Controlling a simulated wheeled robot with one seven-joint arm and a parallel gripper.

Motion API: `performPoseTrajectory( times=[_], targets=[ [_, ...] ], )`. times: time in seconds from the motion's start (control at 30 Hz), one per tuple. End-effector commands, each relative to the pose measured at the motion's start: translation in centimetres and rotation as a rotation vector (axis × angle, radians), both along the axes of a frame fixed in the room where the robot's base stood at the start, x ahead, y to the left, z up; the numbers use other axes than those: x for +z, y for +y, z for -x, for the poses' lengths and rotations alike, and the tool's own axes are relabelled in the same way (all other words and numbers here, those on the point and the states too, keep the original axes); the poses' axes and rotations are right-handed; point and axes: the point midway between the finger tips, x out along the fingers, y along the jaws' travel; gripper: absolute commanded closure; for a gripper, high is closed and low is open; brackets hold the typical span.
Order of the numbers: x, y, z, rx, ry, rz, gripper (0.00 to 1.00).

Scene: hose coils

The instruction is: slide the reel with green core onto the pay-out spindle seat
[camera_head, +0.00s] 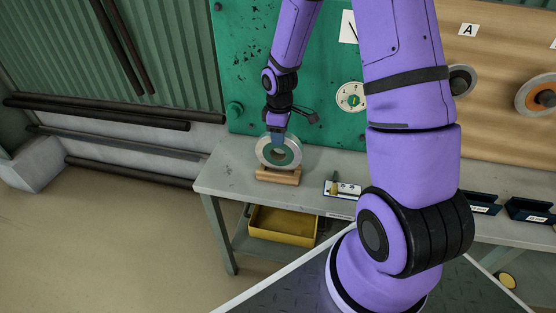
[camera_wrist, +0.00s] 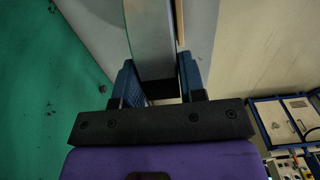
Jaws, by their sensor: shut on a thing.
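A grey-white reel with a green core (camera_head: 263,153) stands upright at a wooden cradle (camera_head: 278,177) near the left end of the bench. I cannot tell whether it rests in the cradle or is just clear of it. My gripper (camera_head: 278,138) comes down from above and is shut on the top of the reel's rim. In the wrist view, the blue jaws (camera_wrist: 160,85) lie on both sides of the grey reel (camera_wrist: 151,40). A small fixture with a brass-coloured part (camera_head: 343,189) lies on the bench to the right. I cannot clearly identify the pay-out spindle seat.
A wooden board at right carries a grey reel (camera_head: 463,80) and an orange reel (camera_head: 533,95). Dark bins (camera_head: 482,208) stand at the bench's right. A yellow tray (camera_head: 282,226) sits below.

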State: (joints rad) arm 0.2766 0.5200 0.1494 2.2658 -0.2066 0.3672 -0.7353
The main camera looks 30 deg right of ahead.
Motion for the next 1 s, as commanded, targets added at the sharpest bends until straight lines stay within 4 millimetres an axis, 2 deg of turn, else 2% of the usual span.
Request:
performPoseTrajectory(
  times=[0.7,1.0],
  targets=[
    [2.6,0.0,-0.1,0.000,-0.002,0.001,1.00],
    [3.0,0.0,-0.1,0.000,-0.002,0.001,1.00]
  ],
)
